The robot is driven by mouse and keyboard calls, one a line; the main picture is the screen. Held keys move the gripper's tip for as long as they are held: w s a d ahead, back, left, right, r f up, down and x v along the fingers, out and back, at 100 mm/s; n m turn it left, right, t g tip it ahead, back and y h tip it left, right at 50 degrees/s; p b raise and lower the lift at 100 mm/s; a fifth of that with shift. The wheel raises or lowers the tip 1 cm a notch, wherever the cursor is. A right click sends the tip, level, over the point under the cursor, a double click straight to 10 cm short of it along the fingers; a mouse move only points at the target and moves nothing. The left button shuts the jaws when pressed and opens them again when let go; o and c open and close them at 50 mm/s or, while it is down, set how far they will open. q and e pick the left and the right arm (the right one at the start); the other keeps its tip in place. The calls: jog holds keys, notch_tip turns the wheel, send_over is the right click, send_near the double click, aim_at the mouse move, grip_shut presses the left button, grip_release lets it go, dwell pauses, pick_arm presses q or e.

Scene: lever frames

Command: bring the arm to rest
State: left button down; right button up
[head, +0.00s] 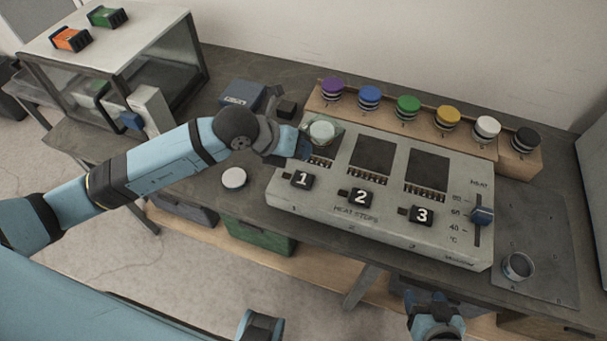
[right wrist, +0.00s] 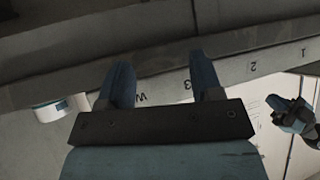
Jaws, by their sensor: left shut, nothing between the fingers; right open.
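My left arm reaches in from the left in the head view. Its gripper (head: 304,143) is shut and empty, right beside a round pale-lidded jar (head: 322,131) at plate 1 of the grey heating unit (head: 350,213). I cannot tell whether they touch. My right gripper (head: 434,302) is low in the head view, in front of the bench's front edge. Its two blue fingers stand apart with nothing between them in the right wrist view (right wrist: 163,84).
Several coloured-top jars stand on a wooden rack (head: 418,117) behind the unit. A white round lid (head: 233,178) lies left of the unit.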

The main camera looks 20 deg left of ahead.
dwell(0.3)
pick_arm(q)
jog(key=s+d+r+n+t+h+p, duration=0.6)
jog(key=n+h, duration=0.3)
jog(key=n, duration=0.3)
jog(key=s+a+f+n+t+y+p, duration=0.1)
jog(key=a+f+n+t+y, duration=0.2)
jog(key=n, duration=0.4)
jog(key=s+a+f+n+t+y+p, duration=0.1)
jog(key=a+f+n+y, duration=0.1)
jog(key=a+n+y, duration=0.35)
jog(key=s+a+f+n+g+y+p, duration=0.2)
jog(key=s+f+n+g+y, duration=0.2)
jog(key=s+f+n, duration=0.5)
notch_tip(320, 180, down, 2)
jog(key=shift+s+a+f+g, duration=0.15)
jog(key=shift+s+g, duration=0.2)
jog(key=shift+g, duration=0.25)
pick_arm(e)
notch_tip(320, 180, up, 8)
jog(key=shift+s+d+r, duration=0.15)
jog(key=shift+s+d, duration=0.15)
jog(key=shift+d, duration=0.1)
